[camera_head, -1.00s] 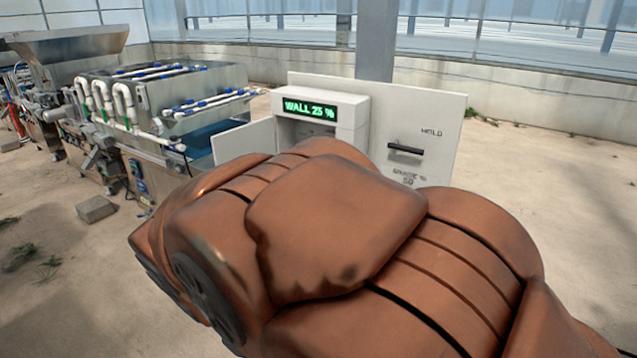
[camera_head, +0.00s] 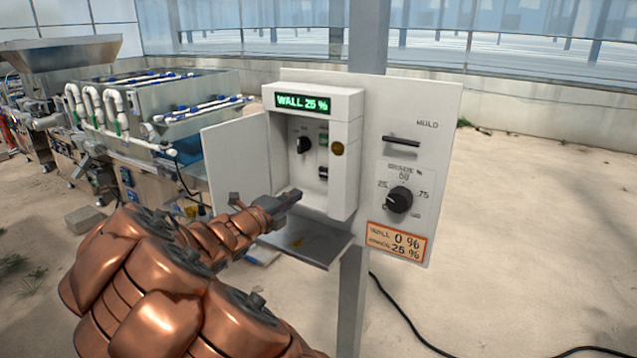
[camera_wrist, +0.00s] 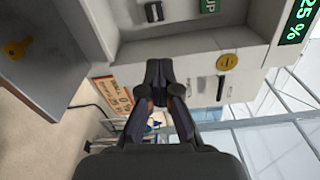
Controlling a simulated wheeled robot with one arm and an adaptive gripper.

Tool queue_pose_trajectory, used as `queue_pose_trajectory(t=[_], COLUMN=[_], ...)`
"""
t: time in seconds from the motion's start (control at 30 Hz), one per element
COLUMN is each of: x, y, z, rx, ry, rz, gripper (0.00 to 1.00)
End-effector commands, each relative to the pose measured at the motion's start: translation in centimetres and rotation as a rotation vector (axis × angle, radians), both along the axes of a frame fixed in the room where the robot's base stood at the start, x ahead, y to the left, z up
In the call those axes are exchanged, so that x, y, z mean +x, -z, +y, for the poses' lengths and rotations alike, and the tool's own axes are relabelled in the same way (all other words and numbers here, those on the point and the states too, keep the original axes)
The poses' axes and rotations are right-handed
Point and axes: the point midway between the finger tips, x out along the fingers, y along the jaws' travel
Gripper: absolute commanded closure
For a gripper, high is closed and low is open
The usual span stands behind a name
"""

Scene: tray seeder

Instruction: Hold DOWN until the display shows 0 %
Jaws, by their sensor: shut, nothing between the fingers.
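The display (camera_head: 303,103) on the white control box (camera_head: 345,190) reads WALL 25 %. Inside the open box sit a black knob (camera_head: 304,145), a green button (camera_head: 323,138) and a black button (camera_head: 323,172) below it. In the wrist view the green button (camera_wrist: 207,5) is marked UP; the black button (camera_wrist: 153,12) has no legible label. My gripper (camera_head: 290,198) is shut and empty at the lower front of the box opening, below and left of the black button. In the wrist view my gripper (camera_wrist: 158,70) shows no contact with either button.
The box door (camera_head: 235,165) stands open at left. A grey shelf (camera_head: 310,245) juts out below. A SHADE knob (camera_head: 399,200) and a card (camera_head: 398,242) reading WALL 0 %, SHADE 25 % are on the panel's right. A post stands behind; a cable crosses the floor.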

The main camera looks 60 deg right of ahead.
Motion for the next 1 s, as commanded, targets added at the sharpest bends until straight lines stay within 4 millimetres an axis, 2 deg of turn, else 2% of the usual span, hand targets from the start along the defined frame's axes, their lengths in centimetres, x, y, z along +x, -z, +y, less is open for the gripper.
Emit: queue_pose_trajectory(t=[0.17,0.57,0.77,1.0], x=[1.5,1.5,1.5,1.6], y=[1.0,0.9,0.9,0.8], z=[-0.5,-0.7,-2.2,-5.2], rx=[-0.019,-0.018,-0.018,-0.016], ry=[-0.041,-0.042,-0.039,-0.038], rz=[0.136,0.140,0.139,0.138], gripper=[1.00,1.00,1.00,1.00])
